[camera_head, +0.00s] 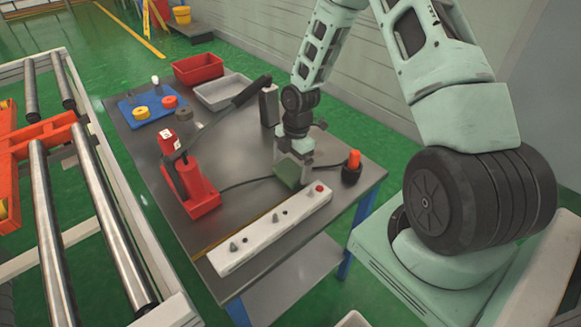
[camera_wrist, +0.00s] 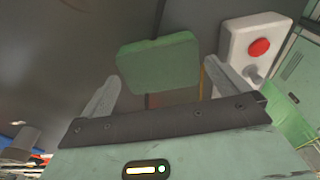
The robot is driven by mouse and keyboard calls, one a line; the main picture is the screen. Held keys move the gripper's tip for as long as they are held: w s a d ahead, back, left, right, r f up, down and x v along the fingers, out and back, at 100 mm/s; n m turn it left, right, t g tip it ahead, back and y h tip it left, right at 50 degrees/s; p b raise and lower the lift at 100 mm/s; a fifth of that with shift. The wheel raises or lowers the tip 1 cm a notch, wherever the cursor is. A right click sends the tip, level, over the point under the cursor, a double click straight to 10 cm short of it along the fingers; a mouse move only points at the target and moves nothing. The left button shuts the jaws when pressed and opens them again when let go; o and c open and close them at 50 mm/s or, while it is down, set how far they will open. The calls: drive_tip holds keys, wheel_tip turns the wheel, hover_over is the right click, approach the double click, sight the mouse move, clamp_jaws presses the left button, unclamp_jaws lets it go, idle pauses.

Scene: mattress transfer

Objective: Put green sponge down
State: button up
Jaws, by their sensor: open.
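The green sponge (camera_wrist: 158,62) lies on the dark tabletop, between and just beyond my two fingertips in the wrist view. It also shows in the head view (camera_head: 288,172), partly hidden below my gripper. My gripper (camera_wrist: 165,85) is open, with one finger to each side of the sponge and gaps between. In the head view my gripper (camera_head: 294,150) points down over the right part of the table (camera_head: 240,150).
A white bar with a red button (camera_head: 270,228) lies close in front of the sponge. A red lever device (camera_head: 195,190) stands to the left. A black-and-orange piece (camera_head: 352,168) stands to the right. Red (camera_head: 198,68) and grey (camera_head: 222,92) trays sit at the back.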

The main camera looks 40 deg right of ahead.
sight(295, 166)
wheel_tip(295, 166, up, 10)
drive_tip(key=d, duration=0.2)
drive_tip(key=s+a+r+m, duration=0.25)
drive_tip(key=a+r, duration=0.25)
drive_tip(key=a, duration=0.6)
drive_tip(key=s+a+r+m, duration=0.4)
drive_tip(key=s+a, duration=0.4)
drive_tip(key=s, duration=0.3)
drive_tip(key=s+a+r+m+h, duration=0.1)
drive_tip(key=s+a+r+m, duration=0.3)
drive_tip(key=s+a, duration=0.3)
drive_tip(key=s, duration=0.3)
drive_tip(key=shift+s+a+r+b, duration=0.3)
drive_tip(key=shift+s+a+r, duration=0.1)
